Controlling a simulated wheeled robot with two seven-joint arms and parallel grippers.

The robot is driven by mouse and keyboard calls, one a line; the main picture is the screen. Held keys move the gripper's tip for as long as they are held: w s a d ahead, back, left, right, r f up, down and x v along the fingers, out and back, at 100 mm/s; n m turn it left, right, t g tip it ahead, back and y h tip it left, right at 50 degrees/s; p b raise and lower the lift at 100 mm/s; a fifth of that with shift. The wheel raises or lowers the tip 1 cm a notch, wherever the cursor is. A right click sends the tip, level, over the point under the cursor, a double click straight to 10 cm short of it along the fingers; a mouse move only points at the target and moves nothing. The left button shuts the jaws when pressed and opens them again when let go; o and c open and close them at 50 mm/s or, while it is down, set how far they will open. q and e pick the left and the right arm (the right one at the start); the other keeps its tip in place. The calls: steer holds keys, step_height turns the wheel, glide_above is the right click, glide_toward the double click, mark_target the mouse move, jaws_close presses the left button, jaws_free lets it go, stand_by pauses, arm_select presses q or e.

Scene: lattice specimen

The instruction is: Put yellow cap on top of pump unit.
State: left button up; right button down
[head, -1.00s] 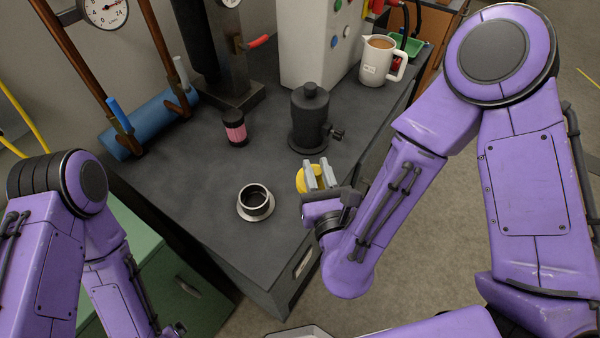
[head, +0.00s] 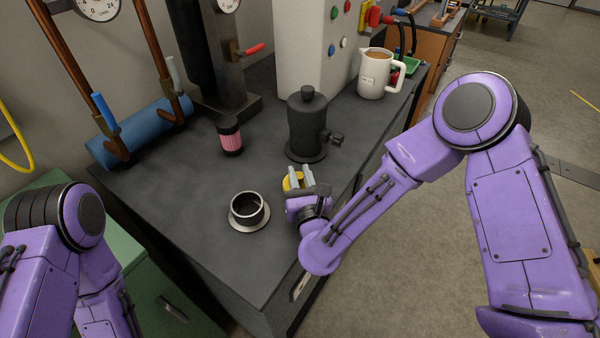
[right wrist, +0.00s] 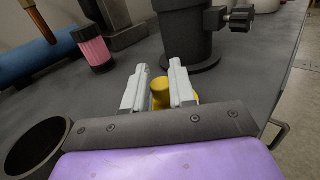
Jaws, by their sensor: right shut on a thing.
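The yellow cap (head: 290,182) is between the fingers of my right gripper (head: 301,178), which is shut on it. In the right wrist view the cap (right wrist: 160,94) shows between the two grey fingers (right wrist: 159,88), with its lower part partly hidden. A dark cylindrical body with a knob on top and a side valve (head: 306,128) looks like the pump unit. It stands upright on the dark bench, beyond my right gripper, and its base also shows in the right wrist view (right wrist: 185,38). My left gripper is not in view.
An open black cup on a pale round flange (head: 248,210) stands left of my right gripper. A pink and black cylinder (head: 229,136) stands farther back. A white jug (head: 374,75) and a panel box (head: 307,50) are behind. The bench (head: 190,190) is clear at front left.

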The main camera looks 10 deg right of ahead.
steer(key=shift+s, duration=0.1)
steer(key=c, duration=0.9)
jaws_free()
steer(key=shift+f, duration=0.1)
steer(key=shift+s, duration=0.2)
steer(key=s+b, duration=0.3)
steer(key=s, duration=0.5)
steer(key=shift+f, duration=0.15)
steer(key=s, duration=0.1)
steer(key=s+p, duration=0.1)
steer(key=shift+s+a+r, duration=0.1)
steer(key=shift+s+r, duration=0.3)
steer(key=shift+s+f, duration=0.15)
steer(key=shift+s, duration=0.3)
